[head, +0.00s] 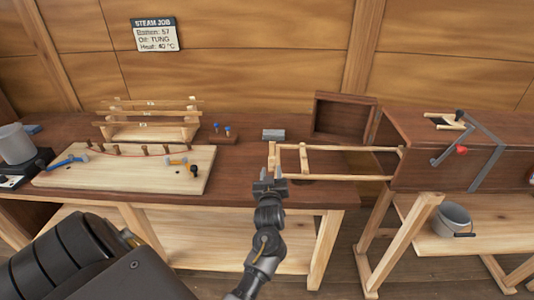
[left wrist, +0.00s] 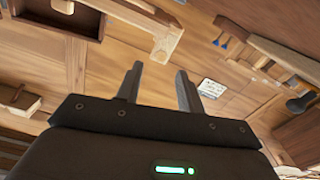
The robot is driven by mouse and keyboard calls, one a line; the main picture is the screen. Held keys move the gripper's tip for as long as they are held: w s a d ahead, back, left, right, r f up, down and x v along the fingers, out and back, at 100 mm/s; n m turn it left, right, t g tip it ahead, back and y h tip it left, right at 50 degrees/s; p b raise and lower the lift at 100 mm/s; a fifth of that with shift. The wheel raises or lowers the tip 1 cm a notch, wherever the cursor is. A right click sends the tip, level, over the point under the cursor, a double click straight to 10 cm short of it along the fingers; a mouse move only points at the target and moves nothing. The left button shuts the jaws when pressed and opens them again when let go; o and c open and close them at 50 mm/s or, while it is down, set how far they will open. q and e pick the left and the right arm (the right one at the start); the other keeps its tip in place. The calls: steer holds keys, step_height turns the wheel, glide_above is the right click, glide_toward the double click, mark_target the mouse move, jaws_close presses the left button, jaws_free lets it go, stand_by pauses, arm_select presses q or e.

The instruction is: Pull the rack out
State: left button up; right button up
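The rack (head: 340,148) is a pale wooden frame with two long rails, a crossbar and an end bar (head: 272,157). It sticks out to the left from the open end of the brown steam box (head: 420,172); its right part is hidden inside. My left gripper (head: 269,180) is at the near corner of the end bar; the head view does not show clearly whether they touch. In the left wrist view my left gripper (left wrist: 158,69) is open, with nothing seen between its fingers. A pale wooden piece, seemingly the rack's end (left wrist: 166,42), shows past the fingertips. My right gripper is not in view.
A dark open door (head: 342,118) stands behind the rack. A grey block (head: 273,135) lies left of it on the bench. A pale board (head: 125,178) with pegs and tools lies at left. A bucket (head: 454,219) stands below the box.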

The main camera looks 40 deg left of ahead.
mark_target(271, 162)
arm_select(q)
steer(key=p+x, duration=0.1)
steer(key=x, duration=0.8)
steer(key=shift+s+p, duration=0.1)
steer(key=shift+p, duration=0.2)
steer(key=shift+w+a, duration=0.35)
steer(key=shift+w, duration=0.15)
